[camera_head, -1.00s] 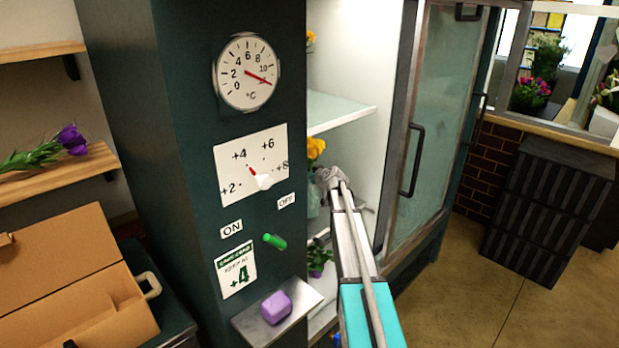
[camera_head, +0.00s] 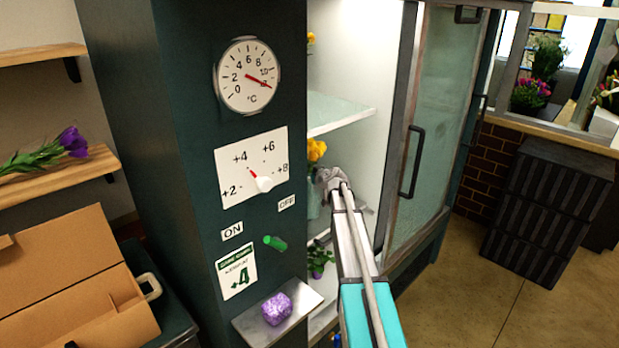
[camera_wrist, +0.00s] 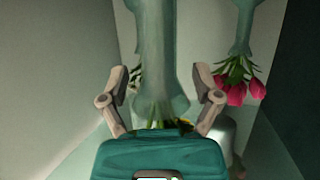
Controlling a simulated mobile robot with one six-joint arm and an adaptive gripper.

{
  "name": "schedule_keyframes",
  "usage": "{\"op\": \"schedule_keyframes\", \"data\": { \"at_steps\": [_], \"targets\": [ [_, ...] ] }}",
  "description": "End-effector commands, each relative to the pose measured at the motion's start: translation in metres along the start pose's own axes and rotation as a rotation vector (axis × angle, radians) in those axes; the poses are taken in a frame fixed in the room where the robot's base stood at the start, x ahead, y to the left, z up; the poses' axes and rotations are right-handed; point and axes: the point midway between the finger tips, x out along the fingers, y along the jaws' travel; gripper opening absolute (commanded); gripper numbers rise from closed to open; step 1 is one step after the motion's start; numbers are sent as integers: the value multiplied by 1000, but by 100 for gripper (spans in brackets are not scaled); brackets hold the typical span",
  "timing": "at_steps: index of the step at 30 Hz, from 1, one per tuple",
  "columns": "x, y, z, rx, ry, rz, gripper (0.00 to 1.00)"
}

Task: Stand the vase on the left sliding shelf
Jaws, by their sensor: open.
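A greenish glass vase (camera_wrist: 158,50) stands between the two fingers of my gripper (camera_wrist: 160,80) in the wrist view. The fingers are open, one on each side, with gaps to the glass. Yellow blooms show partly behind the wrist. In the head view my gripper (camera_head: 326,178) reaches into the cabinet, beside yellow flowers (camera_head: 315,150) in a vase (camera_head: 312,205) that it partly hides. A glass shelf (camera_head: 342,112) lies above the gripper. I cannot tell which shelf is the left sliding one.
A second vase (camera_wrist: 243,30) with pink-red tulips (camera_wrist: 238,88) is close on the right in the wrist view. The sliding glass door (camera_head: 440,150) with its handle (camera_head: 411,162) borders the opening. The cabinet's dial panel (camera_head: 250,168) stands left of my arm.

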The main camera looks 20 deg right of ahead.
Motion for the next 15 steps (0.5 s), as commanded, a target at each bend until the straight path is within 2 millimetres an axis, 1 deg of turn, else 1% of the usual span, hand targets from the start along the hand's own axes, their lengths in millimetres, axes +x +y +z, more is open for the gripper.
{"op": "schedule_keyframes", "data": {
  "at_steps": [1,5,15],
  "targets": [
    [-10,-1,-1,0,0,1,82],
    [-30,-2,-1,0,0,1,82],
    [-87,-2,-1,0,0,1,82]
  ]
}}
